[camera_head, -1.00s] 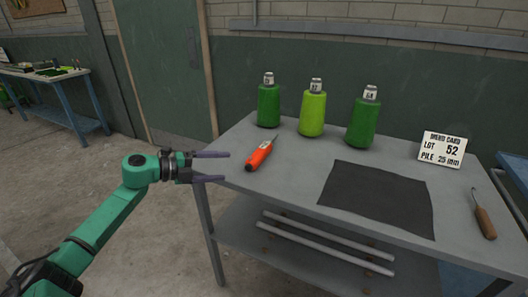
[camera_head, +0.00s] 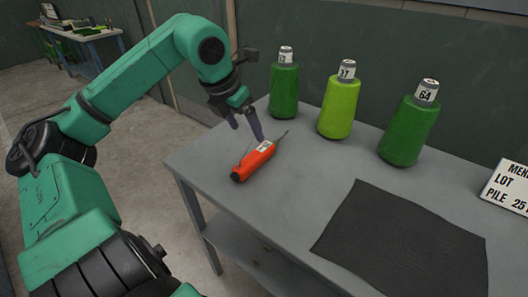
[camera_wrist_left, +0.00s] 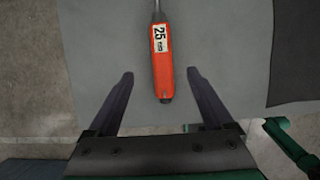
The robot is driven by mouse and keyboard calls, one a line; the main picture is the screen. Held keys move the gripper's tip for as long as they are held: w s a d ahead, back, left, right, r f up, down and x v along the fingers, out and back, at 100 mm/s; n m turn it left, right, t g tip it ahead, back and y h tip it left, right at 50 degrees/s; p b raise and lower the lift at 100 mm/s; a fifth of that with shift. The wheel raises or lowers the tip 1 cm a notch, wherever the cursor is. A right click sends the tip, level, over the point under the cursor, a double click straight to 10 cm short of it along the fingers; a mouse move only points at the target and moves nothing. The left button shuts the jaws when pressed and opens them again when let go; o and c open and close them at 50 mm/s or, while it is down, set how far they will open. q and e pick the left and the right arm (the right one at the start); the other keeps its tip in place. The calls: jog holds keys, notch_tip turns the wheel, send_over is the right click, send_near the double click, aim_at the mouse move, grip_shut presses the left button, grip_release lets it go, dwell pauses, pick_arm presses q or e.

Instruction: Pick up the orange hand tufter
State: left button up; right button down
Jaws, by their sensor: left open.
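The orange hand tufter (camera_head: 254,161) lies on the grey table near its left edge, its thin metal needle pointing to the back right. My left gripper (camera_head: 247,128) is open and above the table at the tufter's far side, pointing down. In the left wrist view, the tufter (camera_wrist_left: 162,68) shows a white label reading 25, and its handle end lies between and ahead of the two open fingers (camera_wrist_left: 160,84). Nothing is between the fingertips in a grip. My right gripper is not in view.
Green cones stand at the back of the table (camera_head: 215,160): a dark green cone (camera_head: 284,92), a lime cone (camera_head: 339,108) and another dark green cone (camera_head: 408,132). A dark mat (camera_head: 405,240) lies at front right, a white card (camera_head: 510,187) behind it.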

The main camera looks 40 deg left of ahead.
aim_at(257, 153)
pick_arm(q)
jog(key=x, duration=0.4)
jog(key=shift+s+f+p, duration=0.1)
jog(key=shift+s+p, duration=0.25)
jog(key=shift+p, duration=0.05)
jog(key=p+x, duration=0.1)
jog(key=x, duration=0.6)
jog(key=shift+d, duration=0.15)
jog(key=shift+w+f, duration=0.25)
grip_shut()
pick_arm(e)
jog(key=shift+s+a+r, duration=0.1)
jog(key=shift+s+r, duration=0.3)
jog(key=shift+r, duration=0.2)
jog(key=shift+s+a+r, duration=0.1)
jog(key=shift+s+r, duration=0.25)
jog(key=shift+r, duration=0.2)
